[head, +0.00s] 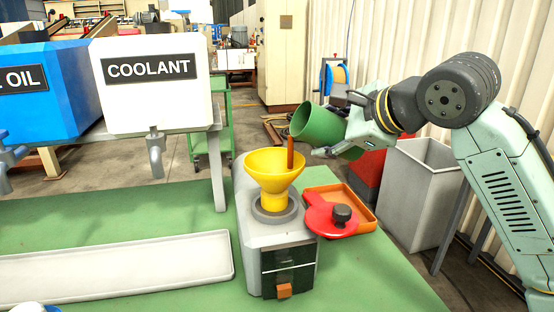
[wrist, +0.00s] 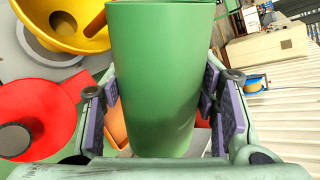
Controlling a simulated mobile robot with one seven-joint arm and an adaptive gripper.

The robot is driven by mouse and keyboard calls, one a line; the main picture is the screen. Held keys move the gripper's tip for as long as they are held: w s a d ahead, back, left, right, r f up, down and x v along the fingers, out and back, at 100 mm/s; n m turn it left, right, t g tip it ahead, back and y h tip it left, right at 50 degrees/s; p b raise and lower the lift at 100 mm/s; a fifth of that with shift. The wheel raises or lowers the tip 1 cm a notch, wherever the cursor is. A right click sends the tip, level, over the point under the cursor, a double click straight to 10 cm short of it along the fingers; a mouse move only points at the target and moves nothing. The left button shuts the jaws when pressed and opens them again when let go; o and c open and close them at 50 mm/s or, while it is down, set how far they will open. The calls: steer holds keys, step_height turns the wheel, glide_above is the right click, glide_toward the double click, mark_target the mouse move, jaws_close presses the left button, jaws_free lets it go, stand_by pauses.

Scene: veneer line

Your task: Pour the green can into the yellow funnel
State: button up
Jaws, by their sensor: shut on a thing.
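My gripper (head: 352,128) is shut on the green can (head: 318,124) and holds it tilted toward the left, up and to the right of the yellow funnel (head: 272,172). A brown stream runs down from the can's mouth into the funnel. In the wrist view the green can (wrist: 160,75) fills the space between the purple-padded fingers of my gripper (wrist: 160,115). The funnel also shows at the top left of the wrist view (wrist: 88,40). It stands upright in the grey collar of a grey machine (head: 255,225). The can's inside is hidden.
A red lid with a black knob (head: 335,216) lies on an orange tray (head: 366,214) right of the machine. A white coolant tank (head: 150,95) and blue oil tank (head: 40,95) stand at the left. A long pale tray (head: 120,265) lies on the green table. A grey bin (head: 415,190) stands at right.

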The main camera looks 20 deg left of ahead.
stand_by(0.4)
steer(key=shift+w, duration=0.1)
stand_by(0.4)
steer(key=shift+f+n, duration=0.1)
steer(key=shift+n, duration=0.2)
